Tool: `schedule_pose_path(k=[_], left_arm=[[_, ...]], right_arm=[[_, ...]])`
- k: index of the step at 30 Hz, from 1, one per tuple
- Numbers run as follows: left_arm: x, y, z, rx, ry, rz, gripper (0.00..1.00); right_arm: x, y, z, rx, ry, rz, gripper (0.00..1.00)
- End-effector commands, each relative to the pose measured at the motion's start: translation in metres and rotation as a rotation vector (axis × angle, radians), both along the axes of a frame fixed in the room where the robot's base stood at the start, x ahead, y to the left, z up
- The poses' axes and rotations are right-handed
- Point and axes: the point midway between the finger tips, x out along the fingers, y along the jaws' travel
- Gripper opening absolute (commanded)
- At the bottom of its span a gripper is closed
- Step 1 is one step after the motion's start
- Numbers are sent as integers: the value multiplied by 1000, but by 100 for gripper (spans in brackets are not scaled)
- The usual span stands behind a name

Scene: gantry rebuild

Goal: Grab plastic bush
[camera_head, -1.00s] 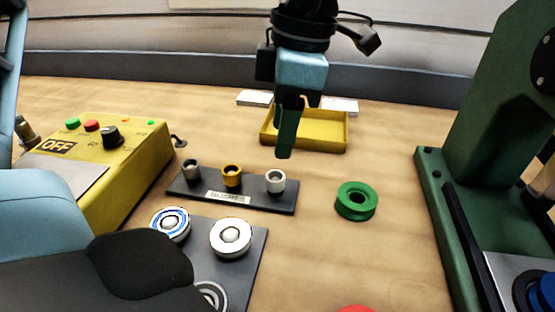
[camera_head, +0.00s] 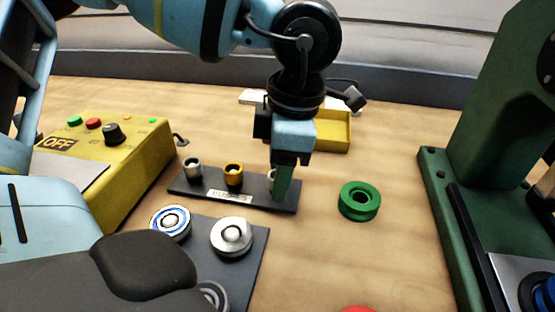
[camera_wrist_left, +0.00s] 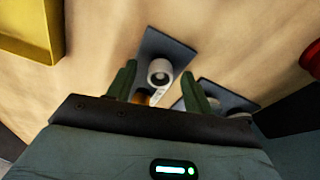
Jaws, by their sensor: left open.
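The white bush (camera_wrist_left: 160,71), which looks like the plastic one, stands upright at the right end of a dark rack (camera_head: 214,195). In the head view only a sliver of it (camera_head: 271,174) shows behind my finger. My left gripper (camera_head: 280,192) points down at that end of the rack. In the left wrist view its two green fingers (camera_wrist_left: 158,72) are apart, with the white bush in line between and beyond their tips. No contact with it can be made out. My right gripper is not in view.
A grey bush (camera_head: 193,169) and a brass bush (camera_head: 233,176) stand on the same rack. A yellow control box (camera_head: 150,160) is left, a green ring (camera_head: 360,201) right, a yellow tray (camera_head: 333,131) behind. A green machine (camera_head: 440,200) bounds the right side.

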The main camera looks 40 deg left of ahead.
Motion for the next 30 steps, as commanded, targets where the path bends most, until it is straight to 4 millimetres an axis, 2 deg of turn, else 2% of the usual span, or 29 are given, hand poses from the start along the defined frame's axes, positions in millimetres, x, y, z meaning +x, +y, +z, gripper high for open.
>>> schedule_pose_path(k=[4, 5, 15, 23, 26, 30], left_arm=[[0, 0, 0, 0, 0, 0, 51], [0, 0, 0, 0, 0, 0, 49], [0, 0, 0, 0, 0, -1, 4], [0, 0, 2, 0, -1, -1, 4], [1, 0, 11, 1, -2, -1, 4], [1, 0, 35, 1, -5, -1, 4]], right_arm=[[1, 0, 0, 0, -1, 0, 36], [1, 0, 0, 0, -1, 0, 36], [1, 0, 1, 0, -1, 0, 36], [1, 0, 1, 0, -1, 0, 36], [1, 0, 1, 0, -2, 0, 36], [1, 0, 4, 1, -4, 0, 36]])
